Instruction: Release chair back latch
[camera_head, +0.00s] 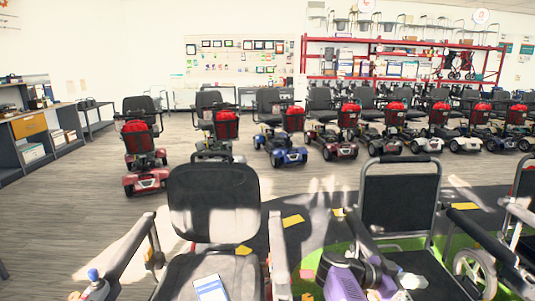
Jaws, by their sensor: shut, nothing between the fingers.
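A chair with a dark padded back (214,203) stands close in front of me, its back upright. Its dark seat (205,272) shows below, with a white and blue card (210,288) on it. Armrests flank the seat on the left (130,246) and right (278,245). I cannot pick out a back latch at this size; the lower parts of the chair are cut off by the frame edge.
A second dark-backed chair (399,195) stands to the right. A wheelchair wheel (475,271) is at right. Scooters, including a red one (146,180), stand in rows behind. Open floor (60,215) lies left.

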